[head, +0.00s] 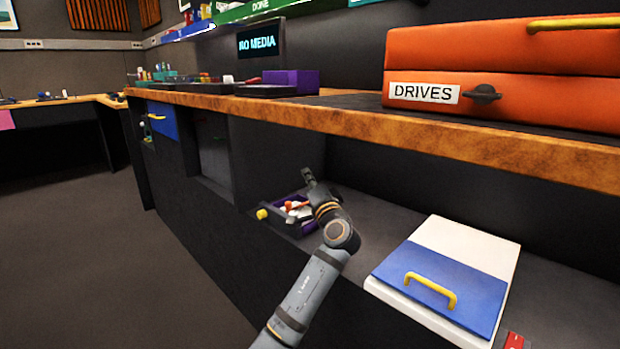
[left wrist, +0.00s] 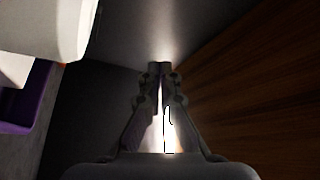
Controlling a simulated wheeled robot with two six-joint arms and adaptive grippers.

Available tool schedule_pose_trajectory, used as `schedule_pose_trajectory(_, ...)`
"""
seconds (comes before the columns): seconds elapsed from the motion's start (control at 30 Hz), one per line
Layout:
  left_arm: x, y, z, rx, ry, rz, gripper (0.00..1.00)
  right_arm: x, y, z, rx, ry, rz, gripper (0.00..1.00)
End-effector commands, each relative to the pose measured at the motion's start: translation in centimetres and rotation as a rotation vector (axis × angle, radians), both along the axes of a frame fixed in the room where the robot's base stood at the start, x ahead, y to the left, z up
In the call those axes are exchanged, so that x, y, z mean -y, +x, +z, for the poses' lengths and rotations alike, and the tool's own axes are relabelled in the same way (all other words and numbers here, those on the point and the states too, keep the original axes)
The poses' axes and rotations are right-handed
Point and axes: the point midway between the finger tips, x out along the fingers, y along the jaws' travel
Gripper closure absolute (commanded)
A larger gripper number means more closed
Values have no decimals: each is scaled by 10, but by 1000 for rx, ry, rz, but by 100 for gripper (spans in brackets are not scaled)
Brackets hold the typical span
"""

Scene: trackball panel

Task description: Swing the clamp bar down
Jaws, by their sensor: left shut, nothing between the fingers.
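A small purple and dark unit (head: 308,228) sits on the lower shelf, partly hidden behind my left arm. It has white parts, an orange-red piece (head: 297,205) on top and a yellow knob (head: 262,214) at its left. I cannot tell which part is the clamp bar. My left gripper (head: 307,173) is just beyond and above the unit, under the counter edge. In the left wrist view its fingers (left wrist: 160,68) are together and empty. That view shows a purple edge (left wrist: 38,100) and a white rounded part (left wrist: 55,25) at left, apart from the fingers. My right gripper is not in view.
The wooden counter edge (head: 430,134) overhangs the lower shelf. A white and blue box (head: 445,270) with a yellow handle lies on the shelf at right. An orange DRIVES case (head: 540,98) stands on the counter. The shelf between unit and box is clear.

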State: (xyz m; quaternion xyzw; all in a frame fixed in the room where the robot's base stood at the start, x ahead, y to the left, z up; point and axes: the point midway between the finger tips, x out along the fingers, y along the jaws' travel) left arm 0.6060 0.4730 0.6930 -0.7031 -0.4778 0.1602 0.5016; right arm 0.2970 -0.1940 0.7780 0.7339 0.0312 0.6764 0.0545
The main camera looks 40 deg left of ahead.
Motion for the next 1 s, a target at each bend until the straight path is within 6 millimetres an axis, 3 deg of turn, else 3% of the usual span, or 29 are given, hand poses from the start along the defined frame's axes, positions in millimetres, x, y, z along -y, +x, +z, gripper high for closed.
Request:
schedule_pose_trajectory(0.53,0,0,90,4,-1,0,100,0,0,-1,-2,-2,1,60)
schedule_pose_trajectory(1.0,0,0,99,2,0,0,100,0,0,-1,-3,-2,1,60)
